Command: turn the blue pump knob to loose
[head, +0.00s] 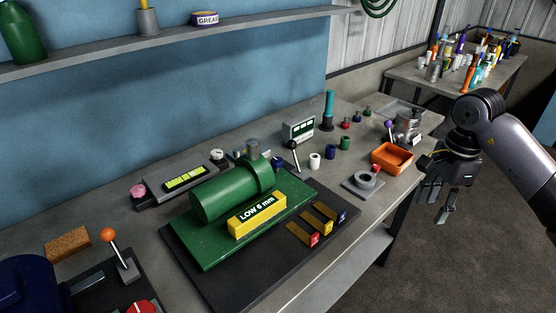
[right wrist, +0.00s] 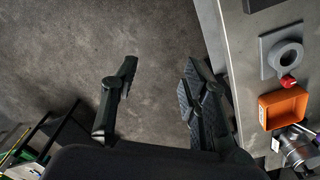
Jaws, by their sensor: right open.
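A dark blue machine (head: 25,285), which looks like the blue pump, is cut off at the lower left of the head view. A red knob (head: 140,307) with a white mark sits in front of it at the bottom edge, partly cut off; its setting cannot be read. A small dark blue knob-like part (head: 277,162) is at the right end of the green pump (head: 225,195). My right gripper (head: 436,198) is open and empty beyond the bench's right edge, far from these; its spread fingers show in the right wrist view (right wrist: 160,80). My left gripper is not in view.
An orange-ball lever (head: 108,235) stands beside the red knob. A yellow label block (head: 257,215) reads "LOW 6 mm". An orange tray (head: 392,158) and a grey ring (head: 364,180) lie near the bench's right edge. The floor (right wrist: 60,50) below my right gripper is clear.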

